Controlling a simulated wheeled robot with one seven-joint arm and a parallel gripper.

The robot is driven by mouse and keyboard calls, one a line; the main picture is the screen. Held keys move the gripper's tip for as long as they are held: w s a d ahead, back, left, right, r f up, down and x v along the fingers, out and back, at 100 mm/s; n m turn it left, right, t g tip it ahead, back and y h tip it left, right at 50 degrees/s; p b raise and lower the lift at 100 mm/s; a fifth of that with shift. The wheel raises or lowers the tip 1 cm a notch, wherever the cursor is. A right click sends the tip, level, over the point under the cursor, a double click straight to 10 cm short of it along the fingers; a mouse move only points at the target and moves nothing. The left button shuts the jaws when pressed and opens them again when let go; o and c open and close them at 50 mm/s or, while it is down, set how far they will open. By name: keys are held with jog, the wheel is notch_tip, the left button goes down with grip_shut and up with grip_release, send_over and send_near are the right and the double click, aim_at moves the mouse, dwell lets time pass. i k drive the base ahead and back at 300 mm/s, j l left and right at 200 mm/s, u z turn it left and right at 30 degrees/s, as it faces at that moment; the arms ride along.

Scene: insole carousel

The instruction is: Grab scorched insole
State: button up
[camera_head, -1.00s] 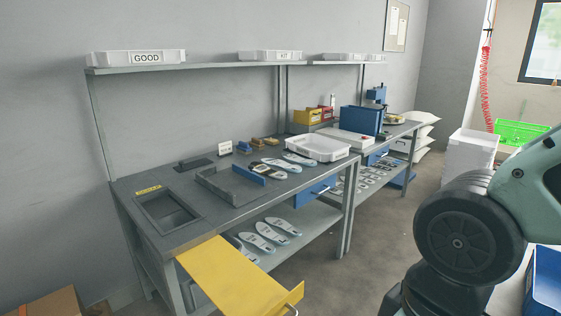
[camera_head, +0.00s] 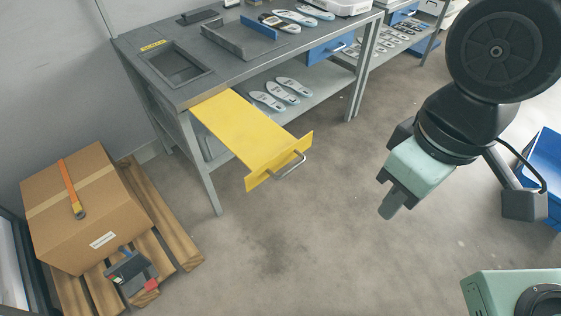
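Several insoles are in view. On the near bench top, one insole with a dark part (camera_head: 280,24) lies beside paler insoles (camera_head: 295,18); whether the dark part is scorching is too small to tell. More pale insoles (camera_head: 281,92) lie side by side on the lower shelf. Smaller-looking insoles (camera_head: 384,42) lie on the far bench's shelf. My arm hangs at the right, and what looks like my gripper (camera_head: 394,207) points down over open floor, apart from the bench and every insole. Its fingers cannot be made out clearly, and I see nothing held.
A yellow drawer (camera_head: 240,125) sticks out from the near bench (camera_head: 225,72) over the floor. A dark tray (camera_head: 222,45) and a rectangular opening (camera_head: 175,68) are on its top. A cardboard box (camera_head: 85,215) stands on a pallet (camera_head: 178,235) at left. The middle floor is clear.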

aim_at(271, 20)
jog(key=i+l+u, duration=0.1)
jog(key=i+l, duration=0.15)
jog(key=i, duration=0.35)
jog(key=i+l+u, duration=0.1)
jog(key=i+l, duration=0.2)
jog(key=i, duration=0.3)
jog(key=i+l, duration=0.35)
jog(key=i, duration=0.25)
jog(key=i+l+u, duration=0.15)
jog(key=i+l, duration=0.2)
jog(key=i, duration=0.25)
jog(key=i+l+u, duration=0.1)
jog(key=i+l, duration=0.35)
jog(key=i, duration=0.1)
